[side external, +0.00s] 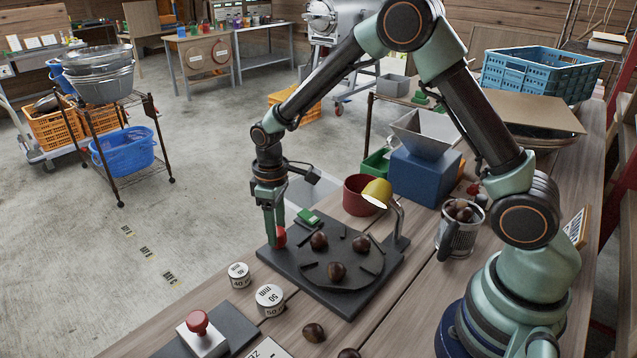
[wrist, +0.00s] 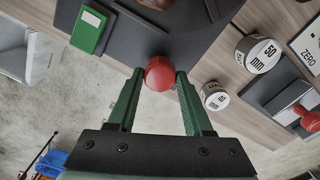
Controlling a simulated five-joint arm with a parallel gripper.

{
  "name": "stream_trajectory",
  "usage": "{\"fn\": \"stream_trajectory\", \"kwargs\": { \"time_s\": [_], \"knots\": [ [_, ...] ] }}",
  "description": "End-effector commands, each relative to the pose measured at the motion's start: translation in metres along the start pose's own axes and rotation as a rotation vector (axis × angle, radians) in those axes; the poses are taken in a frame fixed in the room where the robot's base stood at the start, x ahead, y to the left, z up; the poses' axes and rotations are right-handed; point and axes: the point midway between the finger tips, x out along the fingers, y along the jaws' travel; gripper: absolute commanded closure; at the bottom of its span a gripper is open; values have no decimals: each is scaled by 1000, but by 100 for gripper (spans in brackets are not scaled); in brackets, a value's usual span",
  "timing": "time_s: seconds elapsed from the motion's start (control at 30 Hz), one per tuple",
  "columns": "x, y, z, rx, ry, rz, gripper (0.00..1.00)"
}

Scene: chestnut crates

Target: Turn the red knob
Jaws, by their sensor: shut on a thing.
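The red knob (side external: 279,237) stands at the left edge of a dark grey board (side external: 348,306) on the wooden bench. It also shows in the wrist view (wrist: 160,74), where it sits between my two fingertips. My gripper (side external: 273,232) points down from above, and its green fingers (wrist: 158,82) are shut on the red knob. In the side view one finger partly hides the knob.
White weights marked 40 (side external: 238,274) and 50 (side external: 270,300) stand beside the board. A red-topped button (side external: 198,322) is at the front.

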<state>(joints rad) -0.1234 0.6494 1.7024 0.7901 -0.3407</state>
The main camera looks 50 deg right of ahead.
Motion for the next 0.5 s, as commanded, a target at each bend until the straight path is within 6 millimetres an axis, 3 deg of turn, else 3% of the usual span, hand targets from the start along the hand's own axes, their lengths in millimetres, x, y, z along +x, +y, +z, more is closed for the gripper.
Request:
{"fn": "stream_trajectory", "kwargs": {
  "time_s": [0.5],
  "knots": [
    [-1, 0, -1, 491, 2, 0, 100]
  ]
}}
